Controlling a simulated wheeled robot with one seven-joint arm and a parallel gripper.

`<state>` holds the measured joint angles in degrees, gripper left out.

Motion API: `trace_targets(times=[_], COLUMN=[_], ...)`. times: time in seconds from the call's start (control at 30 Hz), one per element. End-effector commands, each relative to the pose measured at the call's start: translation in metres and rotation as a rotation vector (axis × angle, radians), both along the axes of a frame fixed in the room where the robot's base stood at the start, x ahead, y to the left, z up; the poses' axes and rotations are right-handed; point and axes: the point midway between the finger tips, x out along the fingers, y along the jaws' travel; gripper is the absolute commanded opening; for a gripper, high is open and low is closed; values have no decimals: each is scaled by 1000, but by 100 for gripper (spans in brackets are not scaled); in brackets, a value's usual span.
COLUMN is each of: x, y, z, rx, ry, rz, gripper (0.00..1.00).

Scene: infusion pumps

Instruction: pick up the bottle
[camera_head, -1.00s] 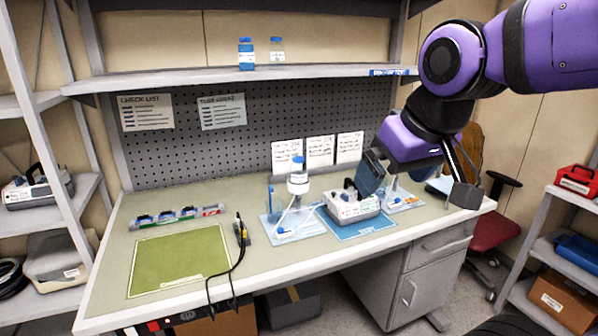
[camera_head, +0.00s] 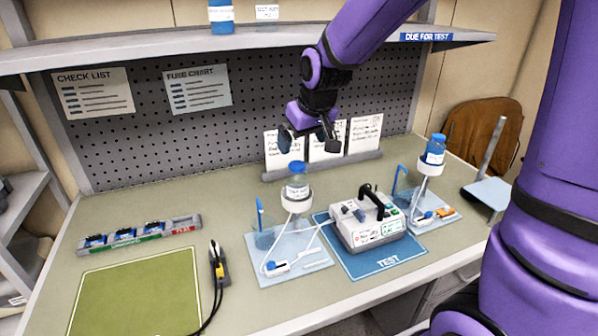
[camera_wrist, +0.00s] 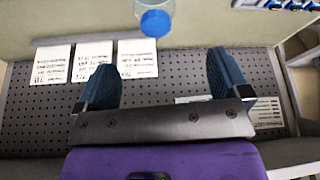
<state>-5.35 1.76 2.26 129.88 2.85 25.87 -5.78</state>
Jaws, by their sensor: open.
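A clear bottle with a blue cap (camera_head: 297,185) stands upright in the white ring of the left stand. A blue-capped bottle, apparently the same one, shows at the top of the wrist view (camera_wrist: 155,20), beyond the fingertips and slightly left of the middle between them. My gripper (camera_head: 307,140) is open and empty, above the left-stand bottle and apart from it. Both dark blue fingers show in the wrist view (camera_wrist: 165,68), with nothing between them. Another blue-capped bottle (camera_head: 434,151) sits in the right stand.
Two bottles (camera_head: 221,14) (camera_head: 267,12) stand on the upper shelf, cut off by the frame. The pump (camera_head: 367,222) sits on the blue test mat, right of the left stand. Papers and a pegboard (camera_head: 150,140) are behind. The green mat (camera_head: 140,290) is bare.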

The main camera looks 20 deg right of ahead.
Motion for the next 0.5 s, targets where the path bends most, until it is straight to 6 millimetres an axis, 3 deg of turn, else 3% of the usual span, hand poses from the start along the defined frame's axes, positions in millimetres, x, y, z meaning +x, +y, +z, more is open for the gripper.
trace_targets(times=[0.5], x=[23], y=[6], z=[-53], rx=[0], ry=[3], rz=[4], gripper=[95])
